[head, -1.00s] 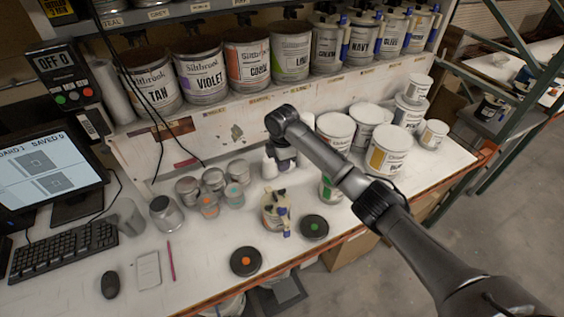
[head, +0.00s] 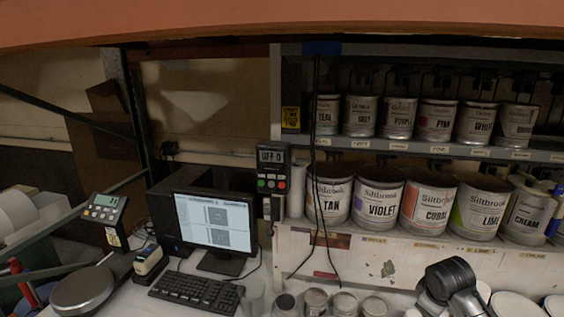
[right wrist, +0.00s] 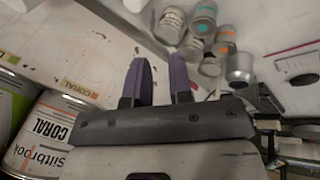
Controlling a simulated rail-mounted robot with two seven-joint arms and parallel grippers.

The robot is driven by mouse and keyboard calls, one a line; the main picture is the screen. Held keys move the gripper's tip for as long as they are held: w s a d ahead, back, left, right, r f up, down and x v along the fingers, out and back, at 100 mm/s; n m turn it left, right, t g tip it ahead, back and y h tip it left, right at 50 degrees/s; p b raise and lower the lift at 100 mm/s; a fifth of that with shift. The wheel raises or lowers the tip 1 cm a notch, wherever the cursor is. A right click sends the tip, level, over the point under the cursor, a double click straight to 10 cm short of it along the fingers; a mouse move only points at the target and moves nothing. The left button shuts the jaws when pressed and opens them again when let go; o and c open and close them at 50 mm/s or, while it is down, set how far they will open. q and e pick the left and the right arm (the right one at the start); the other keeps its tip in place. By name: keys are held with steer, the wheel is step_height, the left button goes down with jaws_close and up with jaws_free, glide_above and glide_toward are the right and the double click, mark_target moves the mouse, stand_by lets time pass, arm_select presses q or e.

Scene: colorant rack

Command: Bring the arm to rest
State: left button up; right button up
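My right arm (head: 450,281) shows at the bottom right of the head view, in front of the lower shelf's white front board. Its gripper does not show there. In the right wrist view my right gripper (right wrist: 161,74) has two dark purple-grey fingers with a clear gap between them and nothing held. Beyond the fingers is the pale worktop with several small cans (right wrist: 205,22). A coral can (right wrist: 42,132) is at the left of that view. My left gripper is in neither view.
Labelled paint cans stand on two shelves, among them the violet can (head: 378,197). A monitor (head: 217,224), keyboard (head: 197,291) and control box (head: 272,169) are left of the arm. Several small jars (head: 345,303) and white tubs (head: 512,305) stand along the bottom edge.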

steer(key=s+a+r+m+t, duration=0.2)
steer(key=a+r+t, duration=0.5)
steer(key=r, duration=0.6)
steer(key=s+a+m+t+p, duration=0.1)
steer(key=s+a+p, duration=0.2)
steer(key=s+a, duration=0.35)
steer(key=s+a+f+g+p, duration=0.1)
steer(key=s+f+g+p, duration=0.1)
steer(key=s+f, duration=0.5)
steer(key=s+a+f+m+g+y+p, duration=0.1)
steer(key=s+f, duration=0.7)
steer(key=s, duration=0.8)
steer(key=s+f+m+g+y+p, duration=0.1)
steer(key=s+f+g+p, duration=0.2)
steer(key=s, duration=0.9)
step_height(320, 180, down, 4)
steer(key=shift+s+a+f+g, duration=0.3)
steer(key=shift+a+g, duration=0.1)
steer(key=shift+g, duration=0.7)
